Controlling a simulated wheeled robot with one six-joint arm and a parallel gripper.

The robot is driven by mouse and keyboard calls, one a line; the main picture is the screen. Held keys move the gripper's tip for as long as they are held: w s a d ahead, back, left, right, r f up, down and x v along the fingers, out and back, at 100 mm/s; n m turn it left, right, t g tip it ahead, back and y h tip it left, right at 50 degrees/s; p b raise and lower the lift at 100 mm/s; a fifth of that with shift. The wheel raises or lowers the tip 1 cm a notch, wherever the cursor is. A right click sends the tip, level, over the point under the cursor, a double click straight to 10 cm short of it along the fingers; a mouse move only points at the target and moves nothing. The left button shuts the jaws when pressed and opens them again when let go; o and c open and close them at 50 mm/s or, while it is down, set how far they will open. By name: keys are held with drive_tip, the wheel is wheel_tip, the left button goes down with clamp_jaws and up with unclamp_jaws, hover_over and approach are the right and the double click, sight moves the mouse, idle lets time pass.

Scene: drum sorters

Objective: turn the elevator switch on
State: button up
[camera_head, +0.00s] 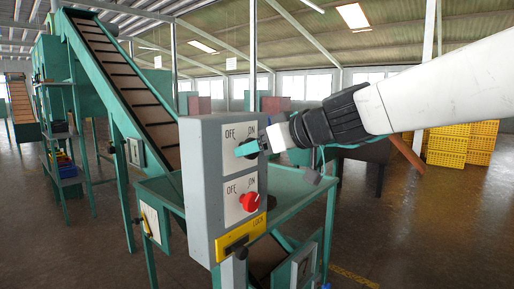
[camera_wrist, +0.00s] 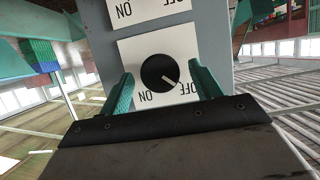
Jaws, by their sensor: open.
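A grey control box (camera_head: 197,190) stands in the middle of the head view, with two OFF/ON plates. The upper plate has a black knob (camera_head: 246,149), partly covered by my gripper (camera_head: 255,145). The lower plate has a red knob (camera_head: 249,202). In the wrist view the black knob (camera_wrist: 160,73) lies between the two teal fingers of my gripper (camera_wrist: 163,82), which are apart with a gap on both sides. The knob's white line points toward OFF. No label tells which knob is the elevator's.
A yellow lock panel (camera_head: 240,238) with a black bar is low on the box. A teal inclined conveyor (camera_head: 125,80) rises behind it to the left. A teal table frame (camera_head: 300,190) is close behind. Yellow crates (camera_head: 448,145) stand far right; open floor lies at the right front.

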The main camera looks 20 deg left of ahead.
drive_tip(key=shift+w+a+f, duration=0.1)
drive_tip(key=shift+a, duration=0.2)
drive_tip(key=c, duration=1)
drive_tip(key=shift+o, duration=0.2)
drive_tip(key=shift+m, duration=0.3)
drive_tip(key=m+g+y, duration=0.1)
drive_tip(key=m, duration=0.3)
drive_tip(key=m+g+y, duration=0.2)
drive_tip(key=m, duration=0.2)
drive_tip(key=m+g+y, duration=0.2)
drive_tip(key=m, duration=0.2)
drive_tip(key=shift+w+d+f+m, duration=0.15)
drive_tip(key=shift+w+f+m, duration=0.15)
drive_tip(key=shift+f+m, duration=0.1)
